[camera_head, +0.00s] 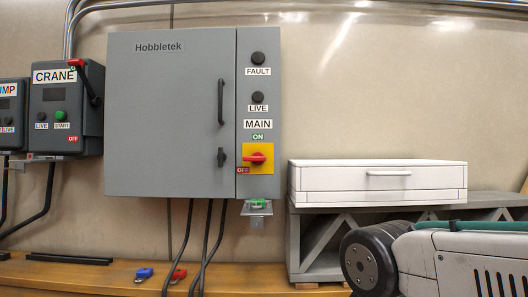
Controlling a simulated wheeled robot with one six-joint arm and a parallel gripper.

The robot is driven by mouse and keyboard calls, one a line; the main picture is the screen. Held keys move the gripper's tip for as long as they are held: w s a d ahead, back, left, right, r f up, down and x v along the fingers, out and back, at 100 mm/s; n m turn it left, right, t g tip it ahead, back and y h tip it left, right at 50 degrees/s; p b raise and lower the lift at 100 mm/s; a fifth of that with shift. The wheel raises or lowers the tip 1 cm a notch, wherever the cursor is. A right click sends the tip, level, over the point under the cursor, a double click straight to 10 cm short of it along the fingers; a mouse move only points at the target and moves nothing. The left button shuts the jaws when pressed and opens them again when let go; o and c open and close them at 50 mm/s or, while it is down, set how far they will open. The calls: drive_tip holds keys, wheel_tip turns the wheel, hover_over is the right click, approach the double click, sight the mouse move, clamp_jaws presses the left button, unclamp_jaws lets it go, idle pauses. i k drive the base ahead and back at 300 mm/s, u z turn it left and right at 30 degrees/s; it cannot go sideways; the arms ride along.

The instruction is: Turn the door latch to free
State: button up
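The grey Hobbletek cabinet (160,120) hangs on the wall, and its door looks shut. The door latch (221,157) is a small black lever low on the door's right side, standing about upright. A longer black pull handle (221,102) is above it. On the strip to the right, the MAIN switch's red handle (256,158) lies about level on a yellow plate, with an ON label above and an OFF label at lower left. My gripper is not in view, and nothing touches the latch.
A CRANE box (66,120) is left of the cabinet. A bracket (257,210) holding a green item juts out below it. Blue (144,274) and red (178,275) padlock-like items lie on the wooden bench (100,285). A white drawer box (378,182) stands at right.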

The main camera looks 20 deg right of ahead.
sight(221, 157)
drive_tip(key=z, duration=0.35)
drive_tip(key=k, duration=0.75)
drive_tip(key=z, duration=0.7)
drive_tip(key=i, duration=1.35)
drive_tip(key=u, duration=0.75)
